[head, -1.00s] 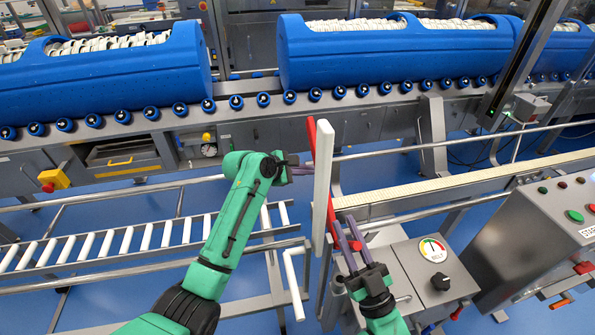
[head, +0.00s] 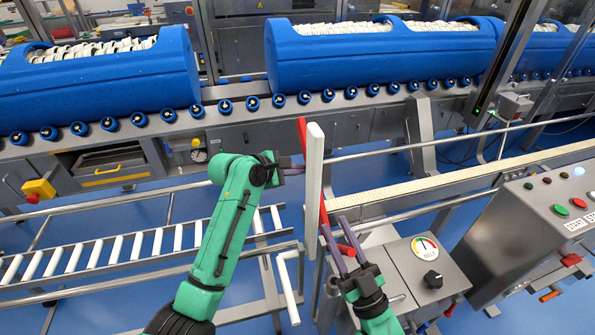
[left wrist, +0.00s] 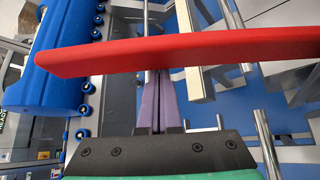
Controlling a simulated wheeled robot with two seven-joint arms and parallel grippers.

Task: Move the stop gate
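The stop gate (head: 313,190) is a tall narrow panel standing upright in the middle of the head view, white on the near edge with red behind it. Its red face (left wrist: 180,52) spans the left wrist view. My left gripper (head: 290,168) is at the gate's left side, fingers pointing at it. In the left wrist view its purple fingers (left wrist: 160,95) lie side by side and look shut; their tips are hidden behind the red plate, so a hold is not visible. My right gripper (head: 336,226) is open below and right of the gate, its fingers apart near a red bar (head: 348,251).
Blue tubs (head: 375,55) with white contents stand on a roller conveyor (head: 330,98) behind. A white-roller track (head: 125,245) is at left. A grey belt box (head: 405,262) with a dial and a control console (head: 545,215) are at right. Metal rails cross behind the gate.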

